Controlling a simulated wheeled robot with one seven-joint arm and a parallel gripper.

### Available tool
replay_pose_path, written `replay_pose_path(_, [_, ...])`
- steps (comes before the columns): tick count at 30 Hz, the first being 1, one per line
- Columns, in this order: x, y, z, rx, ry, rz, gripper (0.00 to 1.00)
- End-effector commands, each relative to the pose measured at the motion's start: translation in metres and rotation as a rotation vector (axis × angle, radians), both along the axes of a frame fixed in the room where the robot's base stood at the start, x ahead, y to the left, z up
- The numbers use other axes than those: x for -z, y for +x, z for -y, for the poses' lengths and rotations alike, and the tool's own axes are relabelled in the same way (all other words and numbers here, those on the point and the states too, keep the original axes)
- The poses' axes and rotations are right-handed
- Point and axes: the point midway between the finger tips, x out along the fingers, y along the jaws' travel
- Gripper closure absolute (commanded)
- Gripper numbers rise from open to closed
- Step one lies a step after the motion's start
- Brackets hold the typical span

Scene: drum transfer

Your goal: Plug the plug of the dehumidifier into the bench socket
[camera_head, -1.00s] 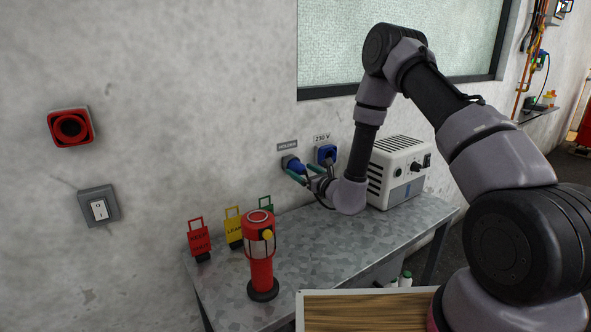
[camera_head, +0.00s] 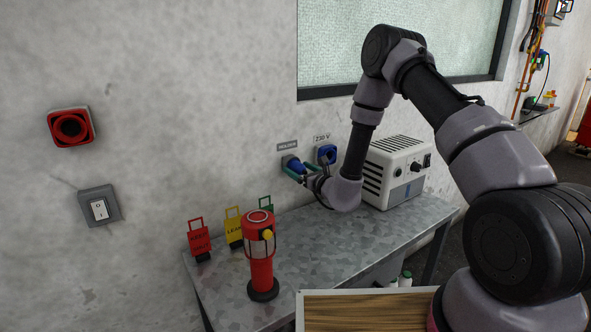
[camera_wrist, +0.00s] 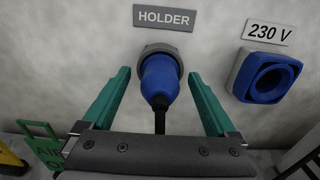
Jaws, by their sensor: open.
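The blue plug (camera_wrist: 160,80) sits in the grey wall holder (camera_wrist: 158,49) under the HOLDER sign, its dark cable running down toward me. The plug also shows in the head view (camera_head: 295,166). My gripper (camera_wrist: 157,85) is open, with one green finger on each side of the plug and a gap to both. The blue bench socket (camera_wrist: 268,80) is on the wall to the right, under the 230 V sign, and looks empty. It also shows in the head view (camera_head: 327,153). The white dehumidifier (camera_head: 397,170) stands on the bench behind my forearm.
On the metal bench (camera_head: 330,240) stand a red lamp-like device (camera_head: 261,262) and red (camera_head: 199,240), yellow (camera_head: 234,228) and green tags. A wooden-topped surface (camera_head: 365,312) is in front. A wall switch (camera_head: 99,207) and a red round device (camera_head: 70,127) are at left.

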Motion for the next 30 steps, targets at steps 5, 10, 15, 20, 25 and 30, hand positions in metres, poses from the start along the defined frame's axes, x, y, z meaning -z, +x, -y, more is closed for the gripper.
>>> replay_pose_path(5, [0.0001,-0.0001,0.0001,0.0,0.0,0.0,0.07])
replay_pose_path(10, [0.0001,0.0,0.0,0.0,0.0,0.0,0.11])
replay_pose_path(15, [0.0,0.0,0.0,0.0,0.0,0.0,0.76])
replay_pose_path(20, [0.0,0.0001,0.0001,0.0,0.0,0.0,1.0])
replay_pose_path(25, [-0.0001,-0.0015,0.0013,0.0,0.0,0.0,1.0])
replay_pose_path(30, [0.0,-0.007,0.0054,0.001,0.0,0.0,1.0])
